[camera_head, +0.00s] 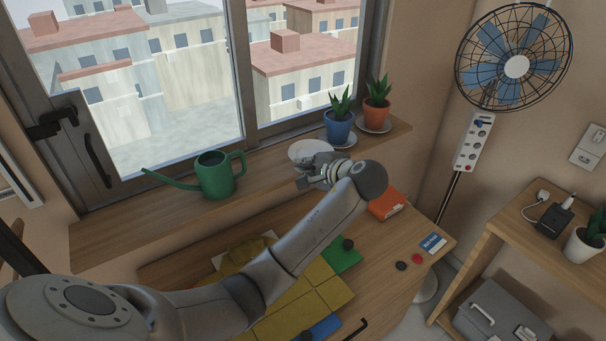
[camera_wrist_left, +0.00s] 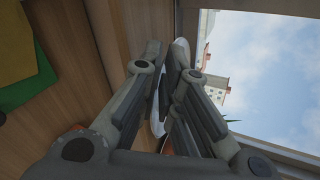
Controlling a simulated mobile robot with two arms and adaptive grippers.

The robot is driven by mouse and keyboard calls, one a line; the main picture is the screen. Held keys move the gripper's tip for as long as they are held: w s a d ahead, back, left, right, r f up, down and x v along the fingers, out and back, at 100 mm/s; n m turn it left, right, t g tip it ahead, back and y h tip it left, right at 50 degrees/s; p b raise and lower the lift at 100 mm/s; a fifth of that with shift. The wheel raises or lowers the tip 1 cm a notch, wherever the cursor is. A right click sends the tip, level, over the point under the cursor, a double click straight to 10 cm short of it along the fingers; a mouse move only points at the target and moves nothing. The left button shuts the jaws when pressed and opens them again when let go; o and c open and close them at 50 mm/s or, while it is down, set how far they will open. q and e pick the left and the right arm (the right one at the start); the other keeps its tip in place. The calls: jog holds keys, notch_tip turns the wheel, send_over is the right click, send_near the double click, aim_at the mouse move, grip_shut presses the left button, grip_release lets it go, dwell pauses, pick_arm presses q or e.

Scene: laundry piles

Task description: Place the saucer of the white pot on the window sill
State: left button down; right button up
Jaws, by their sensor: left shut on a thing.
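The white saucer (camera_head: 309,149) is at the window sill (camera_head: 262,185), between the green watering can and the blue pot. My left gripper (camera_head: 308,172) is at its near edge and shut on it. In the left wrist view the saucer (camera_wrist_left: 182,50) shows nearly edge-on between the fingers (camera_wrist_left: 167,78), partly hidden by them. I cannot tell whether it touches the sill. The white pot (camera_head: 583,247) with a plant stands on the side table at the right, cut by the picture edge. My right gripper is not in view.
The green watering can (camera_head: 216,175) stands on the sill to the left. The blue pot (camera_head: 339,126) and the orange pot (camera_head: 376,113) stand on saucers to the right. Below is a wooden desk with folded cloths (camera_head: 300,300) and an orange book (camera_head: 387,205).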

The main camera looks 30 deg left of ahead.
pick_arm(q)
jog(key=shift+w+a+f, duration=0.3)
jog(key=shift+a+f, duration=0.15)
jog(key=shift+f, duration=0.2)
jog(key=f, duration=0.2)
jog(key=a+f+p, duration=0.1)
jog(key=f, duration=0.1)
jog(key=shift+w+f+p, duration=0.1)
jog(key=shift+w+p, duration=0.05)
jog(key=shift+p, duration=0.15)
jog(key=shift+d, duration=0.1)
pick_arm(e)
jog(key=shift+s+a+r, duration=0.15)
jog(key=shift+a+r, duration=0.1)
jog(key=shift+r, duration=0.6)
pick_arm(q)
jog(key=c, duration=1.6)
grip_release()
jog(key=shift+c, duration=0.2)
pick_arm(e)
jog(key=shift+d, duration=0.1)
